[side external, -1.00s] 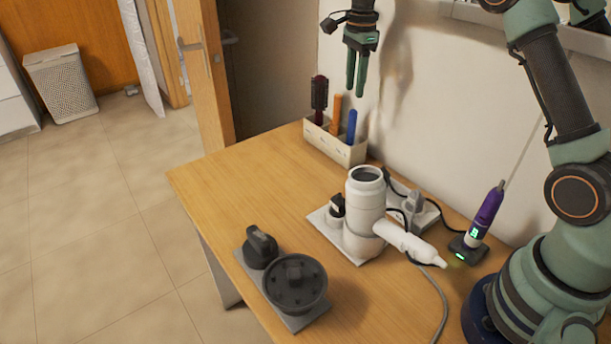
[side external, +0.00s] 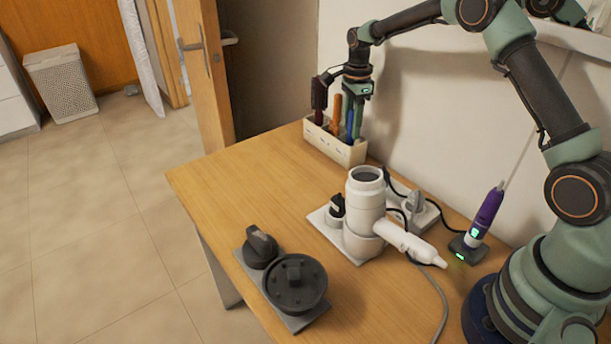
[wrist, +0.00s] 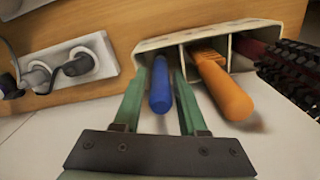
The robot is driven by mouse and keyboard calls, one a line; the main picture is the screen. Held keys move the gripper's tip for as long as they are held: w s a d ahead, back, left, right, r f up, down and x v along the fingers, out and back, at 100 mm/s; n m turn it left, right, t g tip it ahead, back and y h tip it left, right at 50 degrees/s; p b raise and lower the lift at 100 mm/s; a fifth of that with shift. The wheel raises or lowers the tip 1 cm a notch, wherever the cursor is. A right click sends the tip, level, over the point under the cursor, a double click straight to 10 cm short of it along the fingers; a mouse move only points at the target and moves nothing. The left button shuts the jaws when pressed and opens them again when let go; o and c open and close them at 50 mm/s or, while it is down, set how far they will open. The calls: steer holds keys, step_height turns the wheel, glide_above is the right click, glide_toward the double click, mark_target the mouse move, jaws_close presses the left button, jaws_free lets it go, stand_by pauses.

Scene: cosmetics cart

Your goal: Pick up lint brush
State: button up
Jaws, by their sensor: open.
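A holder box (side external: 335,147) stands on the table against the wall with three handled items in it. A blue handle (side external: 350,127), probably the lint brush, stands in the compartment nearest the socket; it also shows in the wrist view (wrist: 160,88). An orange handle (side external: 335,112) stands in the middle, also seen in the wrist view (wrist: 223,90). A dark bristled brush (side external: 318,95) stands at the far left. My gripper (side external: 351,128) is open, pointing down, with its green fingers on either side of the blue handle (wrist: 160,75). The lower ends of the items are hidden in the box.
A purple device (side external: 487,212) stands in a dock. Dark round attachments (side external: 295,282) lie at the front. The table's left part is clear.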

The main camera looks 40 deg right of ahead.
steer(key=shift+f, duration=0.8)
jaws_close()
steer(key=shift+r, duration=0.2)
